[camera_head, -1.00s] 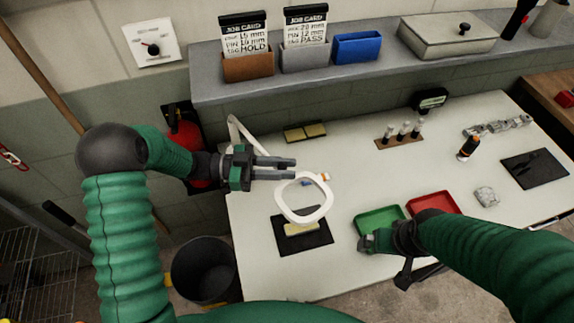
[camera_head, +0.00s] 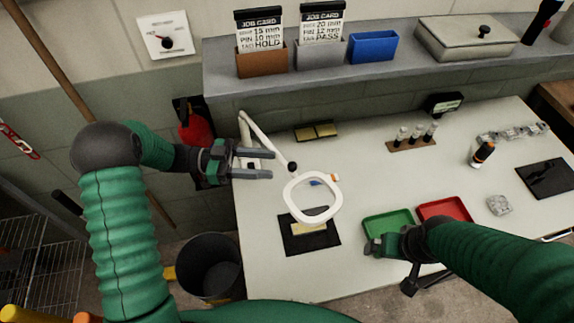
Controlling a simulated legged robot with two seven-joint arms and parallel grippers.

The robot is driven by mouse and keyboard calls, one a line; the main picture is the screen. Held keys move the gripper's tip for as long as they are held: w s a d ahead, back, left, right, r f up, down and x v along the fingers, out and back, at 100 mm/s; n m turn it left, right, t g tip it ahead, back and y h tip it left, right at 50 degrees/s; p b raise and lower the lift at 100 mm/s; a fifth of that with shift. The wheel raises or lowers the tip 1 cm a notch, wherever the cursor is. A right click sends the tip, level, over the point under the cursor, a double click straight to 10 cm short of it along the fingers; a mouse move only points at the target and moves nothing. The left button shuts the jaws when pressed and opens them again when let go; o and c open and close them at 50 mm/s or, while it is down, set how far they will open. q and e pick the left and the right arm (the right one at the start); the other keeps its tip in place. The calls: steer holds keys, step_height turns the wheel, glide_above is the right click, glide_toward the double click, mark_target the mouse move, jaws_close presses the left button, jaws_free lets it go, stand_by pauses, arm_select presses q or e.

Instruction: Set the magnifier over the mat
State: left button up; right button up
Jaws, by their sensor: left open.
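The magnifier (camera_head: 289,203) is a white ring-shaped head on a white jointed arm (camera_head: 262,135) that rises from the table's left back. Its ring appears over the upper part of the black mat (camera_head: 325,241) in the picture. A yellowish piece (camera_head: 309,228) lies on the mat, partly behind the ring. My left gripper (camera_head: 272,164) is open and empty, to the upper left of the ring and apart from it. My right gripper (camera_head: 372,247) is low at the front of the green tray; its fingers are too hidden to tell their state.
The green tray (camera_head: 388,222) and red tray (camera_head: 446,210) lie right of the mat. A shelf (camera_head: 390,72) with job cards runs along the wall. A bin (camera_head: 210,265) stands left of the table.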

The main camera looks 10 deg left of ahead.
arm_select(q)
steer(key=a, duration=0.9)
steer(key=shift+s+a+b, duration=0.4)
steer(key=shift+f, duration=0.15)
